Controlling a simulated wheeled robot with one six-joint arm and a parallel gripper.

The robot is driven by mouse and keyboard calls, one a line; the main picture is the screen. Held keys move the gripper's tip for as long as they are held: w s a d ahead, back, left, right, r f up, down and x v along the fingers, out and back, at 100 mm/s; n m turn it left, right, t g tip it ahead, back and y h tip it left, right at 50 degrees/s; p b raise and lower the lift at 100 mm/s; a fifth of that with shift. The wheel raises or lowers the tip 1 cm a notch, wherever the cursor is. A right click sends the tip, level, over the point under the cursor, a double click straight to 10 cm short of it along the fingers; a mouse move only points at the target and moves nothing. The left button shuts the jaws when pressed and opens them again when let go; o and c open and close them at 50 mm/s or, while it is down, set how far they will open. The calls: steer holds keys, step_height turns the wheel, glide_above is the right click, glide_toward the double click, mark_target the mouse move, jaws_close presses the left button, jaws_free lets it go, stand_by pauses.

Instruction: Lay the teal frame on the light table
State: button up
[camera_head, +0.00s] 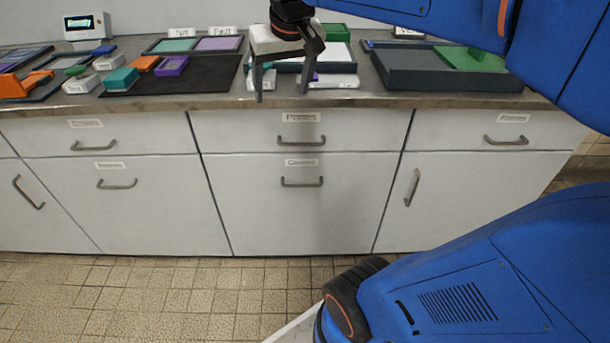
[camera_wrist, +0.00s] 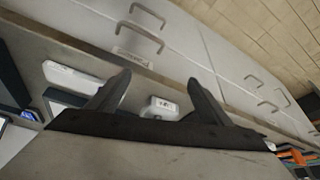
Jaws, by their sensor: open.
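My gripper (camera_head: 281,94) hangs open and empty over the front edge of the counter, fingers pointing down. Its two dark fingers also show in the wrist view (camera_wrist: 159,80), with nothing between them. A teal block-like piece (camera_head: 121,78) lies on the counter at left, well left of my gripper; I cannot tell whether it is a frame. A flat teal panel (camera_head: 177,45) sits in a dark tray farther back. A white flat panel (camera_head: 336,53) lies behind my gripper, partly hidden by it; it may be the light table.
Orange (camera_head: 144,64) and purple (camera_head: 172,66) pieces lie near the teal piece. A dark mat (camera_head: 205,77) is left of my gripper. A large grey tray (camera_head: 415,73) with a green part is at right. White cabinets (camera_head: 300,190) stand below the counter.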

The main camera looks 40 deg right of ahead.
steer(key=s+a+f+n+y, duration=0.1)
steer(key=s+a+f, duration=0.3)
steer(key=s+f, duration=1)
steer(key=shift+s+a+f+n, duration=0.2)
steer(key=shift+s+f+n, duration=0.2)
steer(key=shift+f+n, duration=0.35)
steer(key=shift+r, duration=0.1)
stand_by(0.5)
